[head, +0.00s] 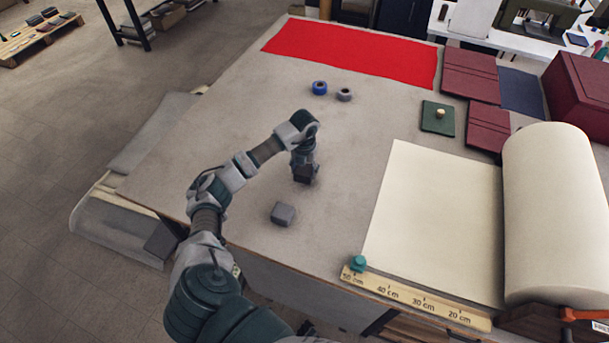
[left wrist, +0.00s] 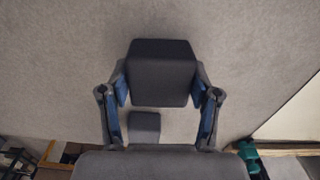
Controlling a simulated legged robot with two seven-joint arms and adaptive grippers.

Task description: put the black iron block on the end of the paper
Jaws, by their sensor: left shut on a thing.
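My left gripper (head: 304,167) points down over the middle of the table and is shut on the black iron block (head: 303,176). In the left wrist view the block (left wrist: 160,72) sits between the two fingers (left wrist: 160,92). Whether it touches the table is hard to tell. The cream paper (head: 432,215) lies flat to the right of the gripper, drawn from a thick roll (head: 555,215). The held block is left of the paper's left edge, apart from it. My right gripper is not in view.
A second, grey block (head: 283,213) stands nearer the table's front edge. A wooden ruler (head: 415,299) with a teal slider (head: 358,263) runs along the paper's front edge. Blue (head: 319,87) and grey (head: 344,94) rings lie behind, before red cloth (head: 350,52). The table between gripper and paper is clear.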

